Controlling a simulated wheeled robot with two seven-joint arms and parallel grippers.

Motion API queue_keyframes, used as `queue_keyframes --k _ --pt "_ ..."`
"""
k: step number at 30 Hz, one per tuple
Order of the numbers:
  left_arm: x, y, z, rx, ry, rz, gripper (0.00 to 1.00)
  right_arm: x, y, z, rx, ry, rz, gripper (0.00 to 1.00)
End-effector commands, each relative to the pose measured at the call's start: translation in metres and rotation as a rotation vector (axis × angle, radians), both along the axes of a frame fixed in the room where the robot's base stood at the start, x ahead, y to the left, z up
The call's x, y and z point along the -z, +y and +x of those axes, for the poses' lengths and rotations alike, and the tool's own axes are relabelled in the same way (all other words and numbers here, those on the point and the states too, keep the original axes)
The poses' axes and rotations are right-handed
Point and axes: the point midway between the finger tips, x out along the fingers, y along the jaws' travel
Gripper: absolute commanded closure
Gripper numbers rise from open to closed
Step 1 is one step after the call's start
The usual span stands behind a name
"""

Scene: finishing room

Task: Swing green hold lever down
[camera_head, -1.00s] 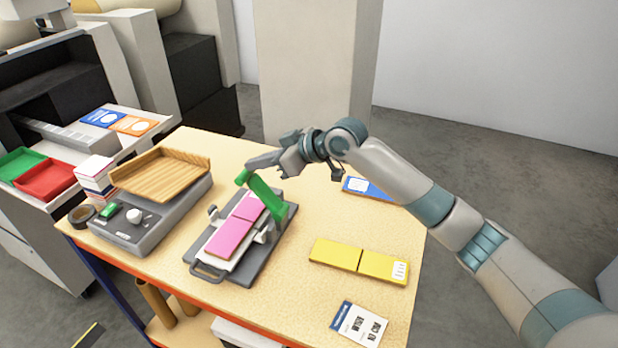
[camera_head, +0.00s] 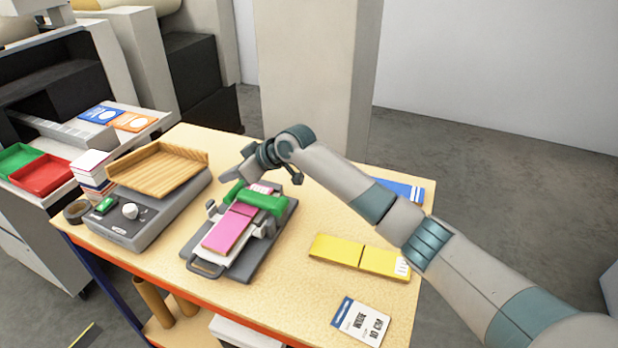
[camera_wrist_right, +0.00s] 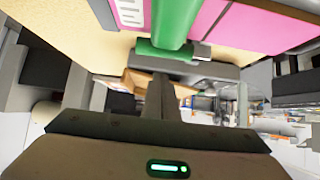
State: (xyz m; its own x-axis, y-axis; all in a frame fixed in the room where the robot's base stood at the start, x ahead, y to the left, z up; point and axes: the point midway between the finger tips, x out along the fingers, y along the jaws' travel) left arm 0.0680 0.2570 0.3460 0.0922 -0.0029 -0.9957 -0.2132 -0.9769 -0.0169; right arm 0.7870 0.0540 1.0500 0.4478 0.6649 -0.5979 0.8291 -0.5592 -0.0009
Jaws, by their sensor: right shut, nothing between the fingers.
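The green hold lever (camera_head: 262,200) lies low and nearly flat across the pink strip (camera_head: 224,234) on the grey clamp fixture (camera_head: 262,258). In the right wrist view the lever (camera_wrist_right: 174,22) runs over the pink strip (camera_wrist_right: 270,24) and ends in a green crosspiece just beyond my fingers. My right gripper (camera_head: 234,182) is shut and empty at the lever's handle end; its closed fingers (camera_wrist_right: 162,88) show in the wrist view. I cannot tell whether they touch the handle. My left gripper is out of view.
A grey machine (camera_head: 150,226) with a wooden tray (camera_head: 160,172) stands left of the fixture. A yellow strip (camera_head: 358,256), a printed card (camera_head: 360,322) and a blue card (camera_head: 405,188) lie on the table to the right. The table's front right is mostly clear.

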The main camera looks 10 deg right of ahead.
Motion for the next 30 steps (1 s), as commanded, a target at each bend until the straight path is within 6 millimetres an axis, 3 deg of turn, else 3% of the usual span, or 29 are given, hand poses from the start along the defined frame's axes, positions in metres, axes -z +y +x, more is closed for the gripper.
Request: queue_keyframes --k 10,30 --pt "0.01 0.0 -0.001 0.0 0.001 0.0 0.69 0.016 0.005 0.003 -0.001 -0.001 0.0 1.0" --pt "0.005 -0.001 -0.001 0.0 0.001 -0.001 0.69 0.01 0.006 0.003 0.0 -0.002 0.0 1.0"
